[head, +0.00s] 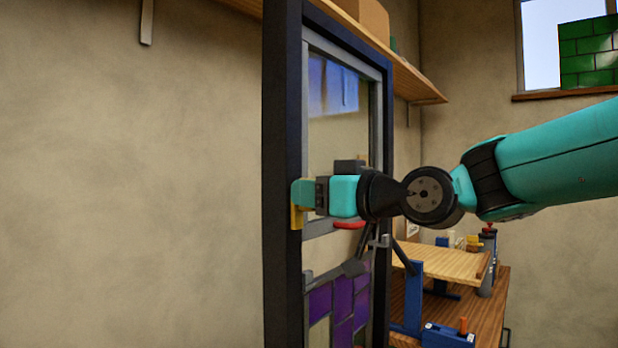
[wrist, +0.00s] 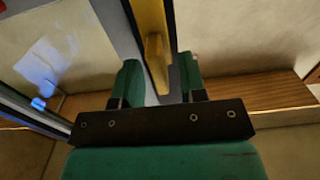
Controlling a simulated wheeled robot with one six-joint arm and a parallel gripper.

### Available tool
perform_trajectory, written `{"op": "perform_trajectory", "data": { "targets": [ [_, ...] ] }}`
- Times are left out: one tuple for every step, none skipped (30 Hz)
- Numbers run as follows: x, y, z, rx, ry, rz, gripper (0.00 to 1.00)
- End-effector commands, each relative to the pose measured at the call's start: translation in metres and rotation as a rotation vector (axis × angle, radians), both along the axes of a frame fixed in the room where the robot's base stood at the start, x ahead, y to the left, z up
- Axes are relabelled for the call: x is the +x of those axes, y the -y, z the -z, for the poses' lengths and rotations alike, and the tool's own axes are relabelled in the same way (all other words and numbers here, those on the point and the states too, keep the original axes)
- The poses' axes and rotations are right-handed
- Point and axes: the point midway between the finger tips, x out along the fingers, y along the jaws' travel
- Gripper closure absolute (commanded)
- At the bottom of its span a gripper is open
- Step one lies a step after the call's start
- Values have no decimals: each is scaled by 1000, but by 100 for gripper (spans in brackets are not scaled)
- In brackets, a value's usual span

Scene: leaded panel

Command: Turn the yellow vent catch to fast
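The yellow vent catch (head: 297,216) shows on the dark frame in the head view, just below and partly behind my gripper. In the wrist view the yellow catch (wrist: 154,50) runs down from the top, and its raised end lies between my fingers. My gripper (head: 303,192) is at the frame in the head view. In the wrist view its two green fingers (wrist: 160,78) stand apart, one on each side of the catch, with a gap at least on the right. I cannot tell whether either finger touches it. The catch's far side is hidden.
The dark frame (head: 281,130) stands upright beside my arm, with purple leaded panes (head: 342,303) low in it. A red part (head: 349,225) sits just under my gripper. A wooden shelf (head: 428,92) is above, and a workbench (head: 490,300) stands behind.

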Motion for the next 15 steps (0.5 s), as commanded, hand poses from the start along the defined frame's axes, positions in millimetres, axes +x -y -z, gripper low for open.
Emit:
{"op": "perform_trajectory", "data": {
  "targets": [
    [3, -3, -1, 0, -1, 0, 62],
    [4, -5, -1, 0, 0, 0, 62],
    [5, -6, -1, 0, 0, 0, 62],
    [5, -7, 0, 1, 1, 0, 62],
    [5, -7, 0, 1, 1, 0, 62],
    [6, -7, 0, 1, 1, 0, 62],
    [6, -7, 0, 1, 1, 0, 62],
    [6, -7, 0, 1, 1, 0, 62],
    [6, -7, 0, 1, 1, 0, 62],
    [6, -7, 0, 1, 1, 1, 62],
    [6, -7, 0, 1, 1, 0, 62],
    [6, -7, 0, 1, 1, 1, 62],
    [6, -7, 0, 1, 1, 1, 69],
    [5, -7, 0, 1, 1, 0, 76],
    [5, -7, 0, 1, 1, 0, 85]
  ]
}}
